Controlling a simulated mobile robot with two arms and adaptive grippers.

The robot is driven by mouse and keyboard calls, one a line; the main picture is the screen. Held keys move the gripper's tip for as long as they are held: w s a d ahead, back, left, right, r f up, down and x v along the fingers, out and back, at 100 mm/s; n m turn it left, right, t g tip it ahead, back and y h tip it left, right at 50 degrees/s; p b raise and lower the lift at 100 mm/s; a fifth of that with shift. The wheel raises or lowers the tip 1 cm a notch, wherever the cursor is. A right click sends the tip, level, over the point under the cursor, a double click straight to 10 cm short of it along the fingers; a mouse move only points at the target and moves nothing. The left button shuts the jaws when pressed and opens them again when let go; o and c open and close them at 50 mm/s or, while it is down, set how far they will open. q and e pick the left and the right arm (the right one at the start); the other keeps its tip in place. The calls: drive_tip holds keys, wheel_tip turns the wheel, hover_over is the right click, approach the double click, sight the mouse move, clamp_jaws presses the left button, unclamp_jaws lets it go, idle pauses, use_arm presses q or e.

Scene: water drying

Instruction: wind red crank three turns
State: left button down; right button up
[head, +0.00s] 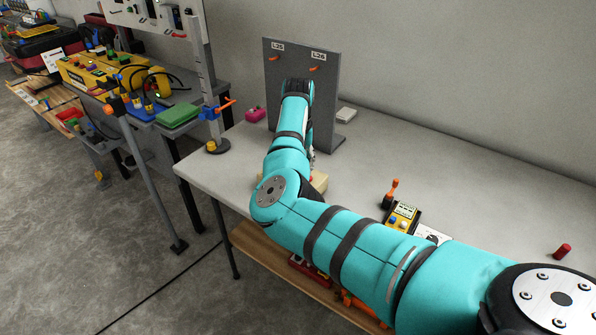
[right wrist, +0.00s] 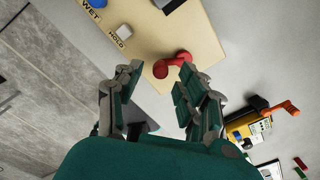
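The red crank (right wrist: 172,63) shows in the right wrist view on a beige board (right wrist: 205,50) with the words WET and HOLD. It has a round red knob and a short arm. My right gripper (right wrist: 158,80) is open, its two fingers apart, with the crank just beyond and between the fingertips. I cannot tell whether either finger touches it. In the head view my right arm hides most of the board, and only a corner of it (head: 319,183) shows on the table. My left gripper is in neither view.
The grey table (head: 385,150) also bears an upright grey panel (head: 327,75) with orange hooks, a pink block (head: 255,114), a yellow device (head: 403,218) beside an orange-handled lever (head: 391,192), and a red cylinder (head: 562,251). The table's back right is clear.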

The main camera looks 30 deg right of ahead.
wheel_tip(320, 180, up, 10)
drive_tip(key=shift+f, duration=0.15)
idle(0.3)
